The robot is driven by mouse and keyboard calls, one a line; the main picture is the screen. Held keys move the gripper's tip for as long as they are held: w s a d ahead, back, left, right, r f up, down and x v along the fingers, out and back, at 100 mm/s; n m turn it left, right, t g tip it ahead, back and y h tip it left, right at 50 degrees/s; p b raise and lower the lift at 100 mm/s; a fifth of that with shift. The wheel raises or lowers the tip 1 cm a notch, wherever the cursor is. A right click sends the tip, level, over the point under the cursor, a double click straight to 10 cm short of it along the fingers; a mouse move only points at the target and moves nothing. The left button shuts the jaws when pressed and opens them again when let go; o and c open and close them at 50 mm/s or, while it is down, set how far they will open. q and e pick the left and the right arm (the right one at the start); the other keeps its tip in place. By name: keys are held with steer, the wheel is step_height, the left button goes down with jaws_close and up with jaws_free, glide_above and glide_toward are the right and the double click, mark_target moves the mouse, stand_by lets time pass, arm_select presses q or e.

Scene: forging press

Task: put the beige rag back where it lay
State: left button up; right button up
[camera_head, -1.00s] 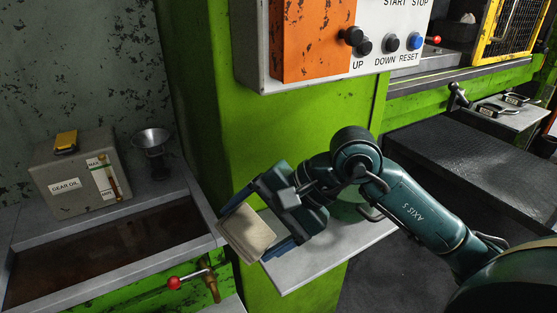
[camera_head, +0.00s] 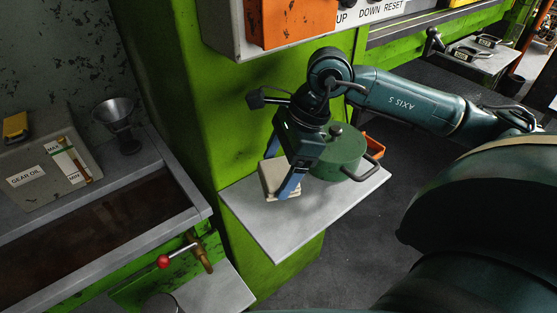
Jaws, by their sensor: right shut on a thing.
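The beige rag (camera_head: 274,179) is a small folded pad over the left part of a grey shelf (camera_head: 280,232) on the green press column. My right gripper (camera_head: 287,184) points down and is shut on the rag, with a blue finger across its right side. I cannot tell whether the rag touches the shelf. A green lidded pot (camera_head: 342,155) with a side handle stands on the shelf just right of the gripper, partly hidden by it. My left gripper is not in view.
An orange bin (camera_head: 374,145) shows behind the pot. At left are an oil trough (camera_head: 110,232), a metal funnel (camera_head: 115,122), a gear oil box (camera_head: 40,175) and a red-knobbed lever (camera_head: 164,261). The control box (camera_head: 290,22) hangs above. The shelf's front is clear.

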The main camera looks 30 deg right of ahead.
step_height(320, 180, down, 5)
steer(key=b, duration=0.3)
steer(key=shift+f+b, duration=0.65)
steer(key=shift+b, duration=0.3)
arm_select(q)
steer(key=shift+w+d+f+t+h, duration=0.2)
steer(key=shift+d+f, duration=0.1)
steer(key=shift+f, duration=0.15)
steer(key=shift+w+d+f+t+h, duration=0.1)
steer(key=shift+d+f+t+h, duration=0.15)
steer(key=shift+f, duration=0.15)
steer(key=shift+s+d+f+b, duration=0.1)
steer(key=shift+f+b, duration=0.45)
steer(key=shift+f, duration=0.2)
arm_select(e)
steer(key=shift+f, duration=0.4)
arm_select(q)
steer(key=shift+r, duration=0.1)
arm_select(e)
steer(key=o, duration=0.9)
steer(key=shift+c, duration=0.2)
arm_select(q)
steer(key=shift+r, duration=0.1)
arm_select(e)
steer(key=shift+r, duration=0.1)
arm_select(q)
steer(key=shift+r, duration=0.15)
arm_select(e)
steer(key=v, duration=1.3)
